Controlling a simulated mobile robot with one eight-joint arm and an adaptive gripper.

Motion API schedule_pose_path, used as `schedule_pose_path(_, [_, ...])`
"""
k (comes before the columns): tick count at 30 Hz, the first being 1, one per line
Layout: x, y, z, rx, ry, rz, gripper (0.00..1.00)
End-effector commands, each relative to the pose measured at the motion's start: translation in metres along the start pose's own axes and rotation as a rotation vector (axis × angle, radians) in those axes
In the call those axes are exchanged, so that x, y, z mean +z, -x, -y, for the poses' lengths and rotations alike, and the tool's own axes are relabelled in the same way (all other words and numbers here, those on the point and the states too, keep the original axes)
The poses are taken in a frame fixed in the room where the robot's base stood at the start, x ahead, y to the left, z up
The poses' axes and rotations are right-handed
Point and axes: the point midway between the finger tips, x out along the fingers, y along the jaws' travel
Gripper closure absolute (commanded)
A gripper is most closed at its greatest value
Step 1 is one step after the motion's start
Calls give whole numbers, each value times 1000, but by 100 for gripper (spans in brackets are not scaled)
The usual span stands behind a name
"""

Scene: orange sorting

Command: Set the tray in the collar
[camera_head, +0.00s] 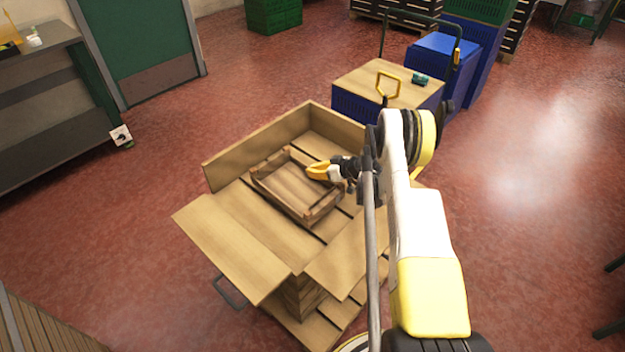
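The tray (282,206) is a shallow, empty wooden box with raised sides. It is on or just above the slatted wooden deck (255,222), towards the back. The wooden collar's back-left wall (258,147) and back-right wall (338,128) stand behind it. The front-left panel (230,255) and front-right panel (352,256) look splayed outward. My gripper (316,171), with yellow fingers, is at the tray's right side, over its rim. Whether the fingers grip the rim is too small to tell. My arm covers the collar's right corner.
A blue crate with a wooden top (378,83) and a yellow handle stands close behind the collar. More blue crates (440,58) stand beyond it. A dark shelf (50,110) is at the left. Red floor is clear on the right.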

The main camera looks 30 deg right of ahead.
Motion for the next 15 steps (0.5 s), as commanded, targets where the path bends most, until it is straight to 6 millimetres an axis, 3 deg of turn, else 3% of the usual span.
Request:
schedule_pose_path(6, [30,-19,-3,0,0,0,100])
schedule_pose_path(12, [29,-18,-3,0,0,0,100])
schedule_pose_path(15, [29,-18,-3,0,0,0,73])
